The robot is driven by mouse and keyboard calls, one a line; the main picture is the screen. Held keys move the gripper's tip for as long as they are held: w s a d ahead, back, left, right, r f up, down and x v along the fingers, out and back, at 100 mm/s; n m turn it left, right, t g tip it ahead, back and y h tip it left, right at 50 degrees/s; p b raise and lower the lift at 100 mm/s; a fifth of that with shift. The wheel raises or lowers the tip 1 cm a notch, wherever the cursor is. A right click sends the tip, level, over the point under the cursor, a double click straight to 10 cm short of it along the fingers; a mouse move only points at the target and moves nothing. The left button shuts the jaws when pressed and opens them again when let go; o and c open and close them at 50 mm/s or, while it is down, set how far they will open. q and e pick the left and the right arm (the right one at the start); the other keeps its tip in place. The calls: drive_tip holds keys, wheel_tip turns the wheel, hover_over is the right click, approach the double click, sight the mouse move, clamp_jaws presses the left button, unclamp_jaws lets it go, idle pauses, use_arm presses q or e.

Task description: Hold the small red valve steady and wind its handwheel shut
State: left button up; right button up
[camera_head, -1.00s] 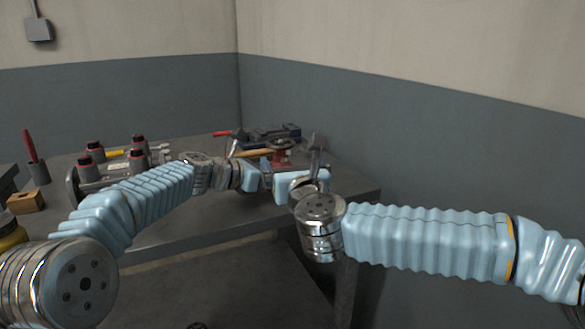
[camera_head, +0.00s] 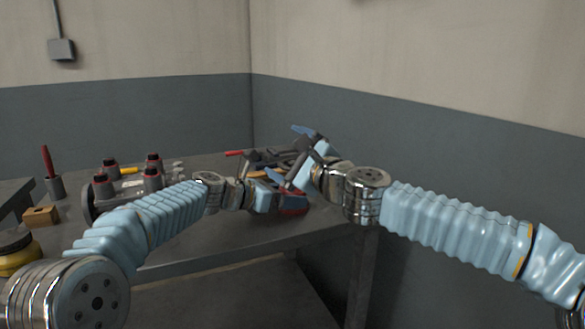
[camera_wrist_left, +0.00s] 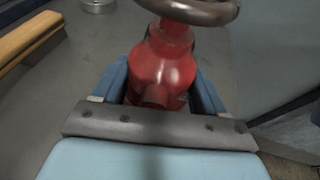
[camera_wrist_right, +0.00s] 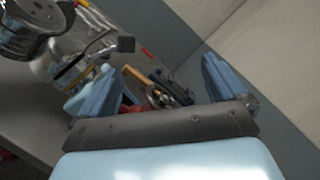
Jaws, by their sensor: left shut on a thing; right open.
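The red valve (camera_wrist_left: 165,75) stands between the blue fingers of my left gripper (camera_wrist_left: 163,88), which is shut on its body. Its dark handwheel (camera_wrist_left: 200,10) is at the top of the left wrist view, partly cut off. In the head view my left gripper (camera_head: 276,190) is low over the table's right part, and the valve is mostly hidden there. My right gripper (camera_head: 287,150) is above it, tilted, with its fingers wide apart and empty. In the right wrist view (camera_wrist_right: 158,70) a dark ring, probably the handwheel, shows between and beyond the fingers.
The grey workbench (camera_head: 235,238) meets the wall at the back. Several red-topped grey cylinders (camera_head: 104,186) stand at its left. A wooden block (camera_head: 40,216) and a red-handled tool (camera_head: 47,160) are farther left. A wooden handle (camera_wrist_left: 25,40) lies left of the valve.

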drive_tip(key=w+d+f+n+g+y, duration=0.25)
drive_tip(key=d+n+g, duration=0.3)
drive_tip(key=n, duration=1.05)
drive_tip(key=w+d+f+n+g+y, duration=0.1)
drive_tip(key=d+f+n+g+y, duration=0.4)
drive_tip(key=n, duration=1.1)
drive_tip(key=shift+n+t+h, duration=0.3)
drive_tip(key=shift+t+h, duration=0.45)
drive_tip(key=x, duration=0.3)
drive_tip(key=r+x, duration=0.1)
drive_tip(key=x, duration=0.6)
drive_tip(key=shift+w+a+r, duration=0.25)
drive_tip(key=shift+w+r, duration=0.15)
drive_tip(key=shift+w, duration=0.1)
drive_tip(key=shift+c, duration=0.5)
